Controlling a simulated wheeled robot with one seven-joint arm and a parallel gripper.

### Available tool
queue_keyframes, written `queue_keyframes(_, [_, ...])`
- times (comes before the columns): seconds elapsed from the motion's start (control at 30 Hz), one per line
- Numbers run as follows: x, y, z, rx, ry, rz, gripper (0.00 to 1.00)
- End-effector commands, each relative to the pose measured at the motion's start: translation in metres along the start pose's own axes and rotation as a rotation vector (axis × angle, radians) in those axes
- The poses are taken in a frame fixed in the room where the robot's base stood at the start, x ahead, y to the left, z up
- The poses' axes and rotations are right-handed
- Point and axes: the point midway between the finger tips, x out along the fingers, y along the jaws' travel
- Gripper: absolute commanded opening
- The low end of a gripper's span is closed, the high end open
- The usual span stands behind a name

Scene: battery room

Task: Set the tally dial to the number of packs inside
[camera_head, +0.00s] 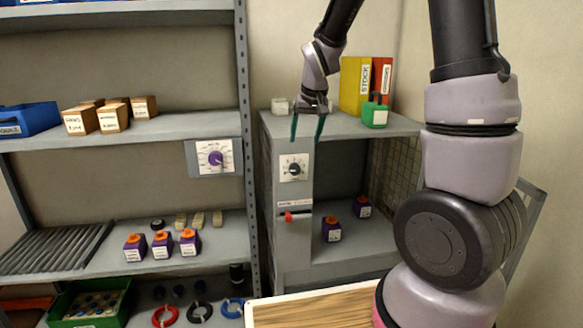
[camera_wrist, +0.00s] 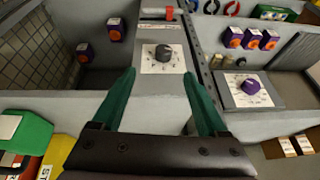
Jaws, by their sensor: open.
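A dial with a black knob on a white plate (camera_head: 293,168) is on the front of the grey cabinet (camera_head: 292,245); the knob also shows in the wrist view (camera_wrist: 164,53). Its numbers and setting are too small to read. Two purple packs with orange tops stand inside the cabinet, one nearer (camera_head: 331,230) and one farther back (camera_head: 362,207). Part of the interior is hidden by my arm in the head view. My gripper (camera_head: 305,140) is open and empty, its green fingers pointing down above and in front of the dial, apart from the knob.
A second dial with a purple knob (camera_head: 215,158) is on the shelf unit at left. Three more purple packs (camera_head: 162,246) stand on its shelf. A red lever (camera_head: 297,216) is below the cabinet dial. A green container (camera_head: 375,113) and binders (camera_head: 355,85) stand on the cabinet top.

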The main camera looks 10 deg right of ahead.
Motion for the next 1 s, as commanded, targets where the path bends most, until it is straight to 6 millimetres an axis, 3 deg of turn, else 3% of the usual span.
queue_keyframes(0.1, [0.024,-0.006,-0.004,-0.034,-0.009,0.019,0.76])
queue_keyframes(0.37, [0.050,-0.007,-0.005,-0.047,-0.013,0.027,0.76])
queue_keyframes(0.73, [0.117,-0.005,-0.004,-0.045,-0.013,0.026,0.76])
queue_keyframes(1.0, [0.139,-0.005,-0.004,-0.046,-0.011,0.025,0.76])
